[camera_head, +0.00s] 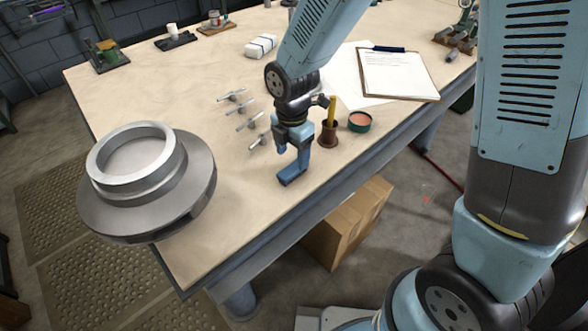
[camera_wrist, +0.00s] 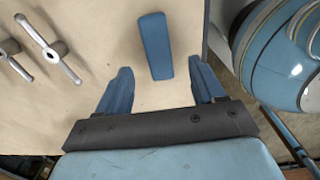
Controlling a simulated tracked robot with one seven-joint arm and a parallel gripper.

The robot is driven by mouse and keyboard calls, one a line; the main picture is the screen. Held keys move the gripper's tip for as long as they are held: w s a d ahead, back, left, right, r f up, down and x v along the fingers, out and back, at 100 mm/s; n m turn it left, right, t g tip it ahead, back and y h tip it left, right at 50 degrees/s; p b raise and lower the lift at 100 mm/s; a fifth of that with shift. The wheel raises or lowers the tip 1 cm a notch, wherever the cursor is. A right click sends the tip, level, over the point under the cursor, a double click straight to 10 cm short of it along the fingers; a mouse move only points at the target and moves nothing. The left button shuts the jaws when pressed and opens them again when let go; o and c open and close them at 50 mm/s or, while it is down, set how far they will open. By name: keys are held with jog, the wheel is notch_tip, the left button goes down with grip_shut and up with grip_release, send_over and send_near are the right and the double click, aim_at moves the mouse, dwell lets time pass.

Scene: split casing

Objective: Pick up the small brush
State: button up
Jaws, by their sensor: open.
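My gripper (camera_head: 291,150) is left of the cup, above the bench, pointing down. In the wrist view its two blue fingers (camera_wrist: 161,80) are apart with nothing held between them. A plain blue slab (camera_wrist: 155,45) shows just beyond the fingertips, and in the head view it shows below my gripper (camera_head: 292,175).
An open tin (camera_head: 359,122) with pinkish contents stands right of the cup. Several T-handled metal parts (camera_head: 247,124) lie left of my gripper. A large metal casing (camera_head: 150,184) sits at the left front edge. A clipboard (camera_head: 398,75) lies behind. The bench front is mostly clear.

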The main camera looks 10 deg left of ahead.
aim_at(293, 167)
jog(key=shift+w+f, duration=0.15)
jog(key=shift+f, duration=1.15)
jog(key=shift+w+f, duration=0.15)
jog(key=shift+f, duration=1.1)
jog(key=shift+d, duration=0.1)
jog(key=c, duration=1.1)
